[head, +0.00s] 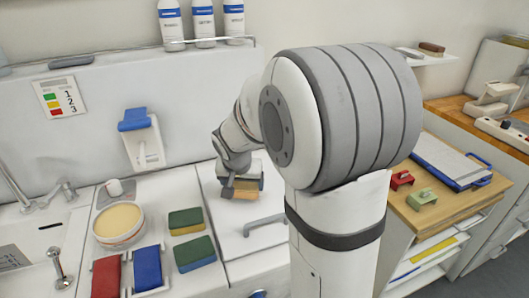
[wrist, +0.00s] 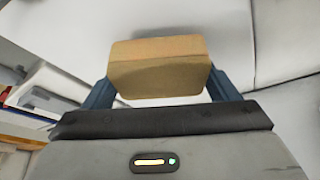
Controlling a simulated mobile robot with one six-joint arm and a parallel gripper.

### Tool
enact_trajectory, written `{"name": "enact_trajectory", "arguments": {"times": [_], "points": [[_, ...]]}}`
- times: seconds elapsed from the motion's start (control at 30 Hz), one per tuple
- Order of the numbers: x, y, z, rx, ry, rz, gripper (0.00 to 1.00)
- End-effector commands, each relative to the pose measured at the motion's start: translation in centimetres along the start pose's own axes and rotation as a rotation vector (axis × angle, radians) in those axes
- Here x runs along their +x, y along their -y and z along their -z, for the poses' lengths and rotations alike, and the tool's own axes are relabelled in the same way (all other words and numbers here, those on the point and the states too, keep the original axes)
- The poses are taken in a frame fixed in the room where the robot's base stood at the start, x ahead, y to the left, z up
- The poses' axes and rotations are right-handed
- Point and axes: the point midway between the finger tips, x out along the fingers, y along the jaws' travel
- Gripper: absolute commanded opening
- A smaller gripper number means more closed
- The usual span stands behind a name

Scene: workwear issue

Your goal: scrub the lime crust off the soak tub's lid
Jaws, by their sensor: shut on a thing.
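My gripper (head: 240,183) is shut on a tan block (wrist: 158,75), which looks like a scrubbing sponge. In the wrist view the block sits between the two blue-grey fingers (wrist: 160,88). In the head view the block is low over the white lid (head: 232,245) of the soak tub, at its back part; I cannot tell whether it touches. A grey bar handle (head: 265,223) stands on the lid in front of the gripper. I cannot make out any lime crust; the gripper and block cover part of the lid.
A sink (head: 35,245) is farther left. A wooden-topped cabinet (head: 440,205) is at the right.

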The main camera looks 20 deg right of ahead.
Motion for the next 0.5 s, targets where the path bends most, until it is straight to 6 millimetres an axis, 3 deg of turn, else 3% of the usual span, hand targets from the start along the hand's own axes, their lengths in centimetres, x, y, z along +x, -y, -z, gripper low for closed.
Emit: {"name": "enact_trajectory", "arguments": {"times": [0.5], "points": [[-4.4, -0.2, 1.9, 0.003, 0.002, -0.003, 0.62]]}}
